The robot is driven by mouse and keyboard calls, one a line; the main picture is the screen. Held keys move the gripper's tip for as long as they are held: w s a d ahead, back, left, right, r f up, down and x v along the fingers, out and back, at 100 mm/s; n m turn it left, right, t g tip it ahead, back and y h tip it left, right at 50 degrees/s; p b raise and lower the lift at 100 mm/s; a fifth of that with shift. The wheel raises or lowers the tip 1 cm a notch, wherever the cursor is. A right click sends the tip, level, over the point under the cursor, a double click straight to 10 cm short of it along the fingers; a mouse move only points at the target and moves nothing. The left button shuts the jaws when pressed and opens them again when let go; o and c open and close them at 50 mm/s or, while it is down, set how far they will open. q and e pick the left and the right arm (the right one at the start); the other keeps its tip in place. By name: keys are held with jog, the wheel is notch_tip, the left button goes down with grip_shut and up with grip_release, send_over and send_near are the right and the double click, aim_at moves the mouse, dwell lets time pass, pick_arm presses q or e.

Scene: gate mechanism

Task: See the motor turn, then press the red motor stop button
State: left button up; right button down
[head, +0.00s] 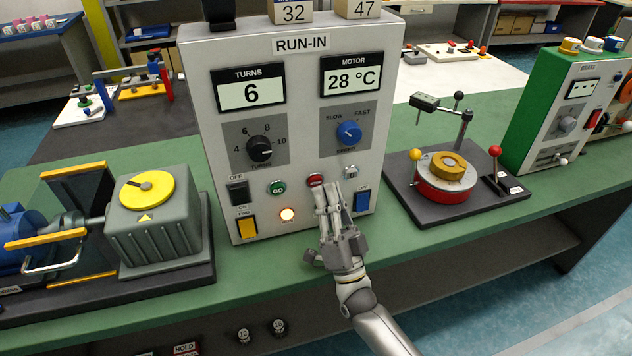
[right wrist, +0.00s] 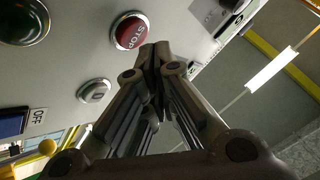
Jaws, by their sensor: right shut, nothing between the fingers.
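The red stop button (head: 315,180) is on the front of the grey RUN-IN box (head: 215,130); it shows large, marked STOP, in the right wrist view (right wrist: 130,32). My right gripper (head: 329,188) is shut and empty, its fingertips just beside and below the red button. In the right wrist view the gripper (right wrist: 160,55) tips are near the button's edge; I cannot tell if they touch. The blue motor (head: 22,230) is at the left, joined to a grey gearbox (head: 150,225) with a yellow dial (head: 140,188). Turning cannot be judged from one moment. My left gripper is not in view.
The TURNS display (head: 250,93) reads 6 and the MOTOR display (head: 351,80) 28 °C. A lamp (head: 287,214) glows beside the green GO button (head: 277,187). A turntable fixture (head: 445,180) stands to the right. Green bench (head: 270,260) is clear before the box.

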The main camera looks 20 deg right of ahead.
jog(key=shift+w, duration=0.45)
jog(key=shift+w+b, duration=0.4)
jog(key=shift+b, duration=0.1)
dwell(0.5)
dwell(0.3)
jog(key=shift+s+p, duration=0.3)
jog(key=shift+s, duration=0.55)
jog(key=s+p, duration=0.2)
jog(key=s, duration=0.3)
